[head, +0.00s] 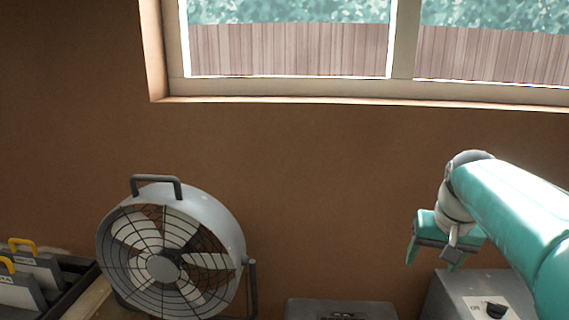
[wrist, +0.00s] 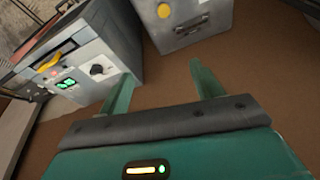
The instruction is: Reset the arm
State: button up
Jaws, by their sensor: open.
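My gripper (head: 432,258) is at the right of the head view, at the end of my teal arm, in front of the brown wall and pointing down. In the wrist view my gripper (wrist: 160,85) shows two teal fingers spread well apart with nothing between them. It is open and empty. Brown surface shows between and beyond the fingers.
A grey fan (head: 170,250) stands at the lower left, beside a dark tray (head: 78,288) holding yellow-handled tools. Grey boxes (head: 340,309) and (head: 470,295) line the bottom edge. In the wrist view, a box with green display (wrist: 85,60) lies near the left finger. A window (head: 290,50) is above.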

jog(key=s+a+f+n+t, duration=0.1)
jog(key=s+a+f, duration=0.3)
jog(key=s+a, duration=0.3)
jog(key=s+a+f+n+t, duration=0.1)
jog(key=s+a+f+n, duration=0.1)
jog(key=s+a, duration=0.5)
jog(key=shift+s+a+f, duration=0.35)
jog(key=shift+s+f, duration=0.55)
jog(key=shift+s, duration=0.05)
jog(key=c, duration=0.6)
jog(key=shift+d, duration=0.1)
jog(key=shift+c, duration=0.2)
jog(key=shift+d, duration=0.1)
